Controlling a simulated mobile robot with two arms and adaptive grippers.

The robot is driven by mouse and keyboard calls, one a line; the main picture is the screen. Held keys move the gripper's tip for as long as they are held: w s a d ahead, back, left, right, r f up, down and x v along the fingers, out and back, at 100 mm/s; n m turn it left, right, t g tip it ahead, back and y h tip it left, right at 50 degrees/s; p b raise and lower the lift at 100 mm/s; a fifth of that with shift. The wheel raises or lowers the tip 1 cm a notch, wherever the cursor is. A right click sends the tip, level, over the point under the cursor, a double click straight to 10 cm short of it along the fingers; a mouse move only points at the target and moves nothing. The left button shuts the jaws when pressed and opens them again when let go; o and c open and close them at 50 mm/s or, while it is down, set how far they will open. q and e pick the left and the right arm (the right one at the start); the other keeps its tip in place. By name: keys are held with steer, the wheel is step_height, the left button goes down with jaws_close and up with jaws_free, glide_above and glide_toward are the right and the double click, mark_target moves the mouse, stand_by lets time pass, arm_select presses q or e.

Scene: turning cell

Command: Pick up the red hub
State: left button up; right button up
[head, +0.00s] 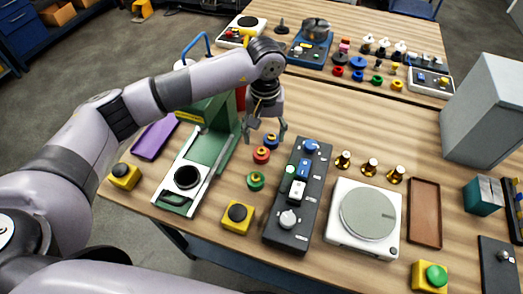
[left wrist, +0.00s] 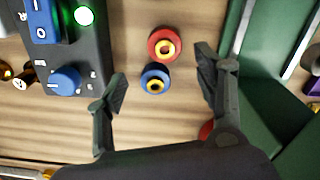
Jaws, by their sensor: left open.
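The red hub (head: 261,155) is a small ring with a yellow centre, standing on the wooden table between the green press and the dark control box. It also shows in the left wrist view (left wrist: 165,45), beside the blue hub (left wrist: 155,78). The blue hub (head: 271,141) stands just behind it in the head view. My left gripper (head: 266,135) is open and empty above these hubs. In the left wrist view its fingertips (left wrist: 162,82) lie apart, on either side of the blue hub, with the red hub farther out. My right gripper is not in view.
A green hub (head: 256,181) stands in front of the red one. The green press (head: 208,148) is close on the left, the dark control box (head: 278,232) on the right. A yellow button box (head: 237,225) stands in front. Another red thing (left wrist: 206,130) is partly hidden behind a finger.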

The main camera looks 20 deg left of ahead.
mark_target(261, 151)
arm_select(q)
steer(key=shift+f, duration=0.6)
steer(key=shift+s+f+p, duration=0.15)
steer(key=shift+f+p, duration=0.05)
steer(key=shift+p, duration=0.2)
steer(key=f, duration=0.1)
steer(key=f+p, duration=0.2)
steer(key=shift+s+a+f, duration=0.2)
steer(key=shift+s+a, duration=0.05)
steer(key=shift+a, duration=0.05)
steer(key=shift+f, duration=0.7)
steer(key=shift+w, duration=0.1)
steer(key=shift+c, duration=0.5)
steer(key=c, duration=1.3)
steer(key=shift+r, duration=0.1)
jaws_close()
